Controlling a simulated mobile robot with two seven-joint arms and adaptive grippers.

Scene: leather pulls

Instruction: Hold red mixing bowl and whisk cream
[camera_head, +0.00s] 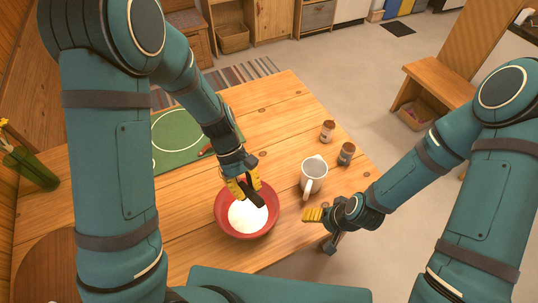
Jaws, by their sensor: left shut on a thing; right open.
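The red mixing bowl (220,216) stands on the wooden table with white cream (246,216) inside. My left gripper (246,190) reaches down to the bowl's far rim and is shut there, its yellow-padded fingers at the rim. A dark part between the fingers extends over the cream; I cannot tell if it is a finger or a held tool. The exact contact is partly hidden by the hand. My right gripper (322,230) is open and empty, right of the bowl near the table's right edge. I cannot make out a whisk.
A white pitcher (314,172) stands right of the bowl, close to my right gripper. Two small jars (327,131) (346,154) stand behind it. A green mat (180,143) lies at the back left. A green vase (33,170) stands at far left.

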